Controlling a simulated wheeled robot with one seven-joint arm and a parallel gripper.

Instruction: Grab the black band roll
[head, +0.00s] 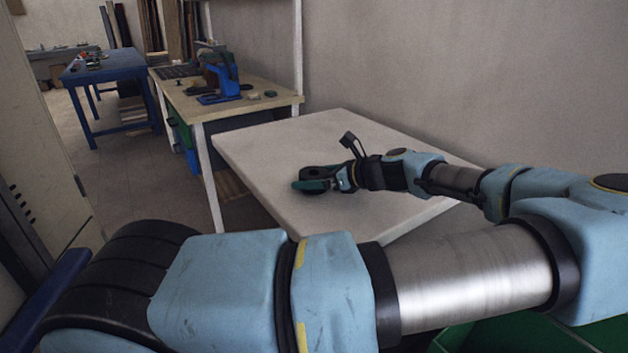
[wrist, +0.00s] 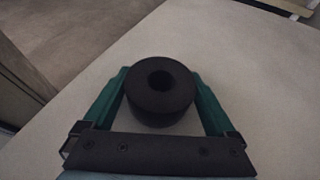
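The black band roll (wrist: 160,105) is a thick dark ring with a round hole in its top. It stands on the pale tabletop (head: 270,150), between the two green fingers of my gripper (wrist: 160,80). One finger is on each side of the roll, very close to it. I cannot tell whether they touch it. In the head view, the roll (head: 313,172) is near the middle of the table. My gripper (head: 318,184) reaches it from the right, and a green finger partly hides the roll.
The rest of the pale tabletop is bare, with a wall behind it. To its left is a workbench (head: 262,84) with a blue tool (head: 222,85) and small items. A blue table (head: 100,68) stands farther back. The floor at the left is open.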

